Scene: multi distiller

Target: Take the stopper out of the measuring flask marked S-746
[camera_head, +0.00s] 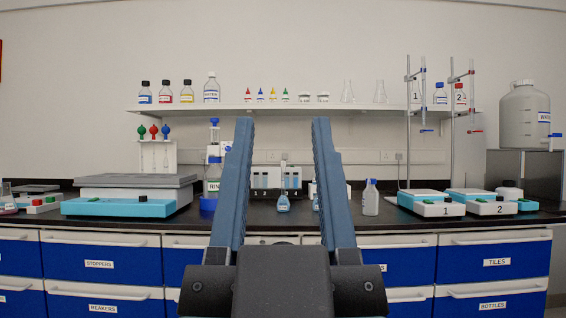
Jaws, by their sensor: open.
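My gripper (282,122) is open and empty, its two long blue-grey fingers pointing forward over the bench. Between the fingers, farther back on the bench, stands a small flask (283,204) with a blue label and a narrow upright neck. Its label is too small to read, so I cannot tell whether it is S-746. Its stopper is too small to make out clearly. Part of another small vessel (316,202) shows beside the right finger, which hides the rest of it.
A dark bench top (402,219) runs across. A wall shelf (333,108) carries bottles and flasks.

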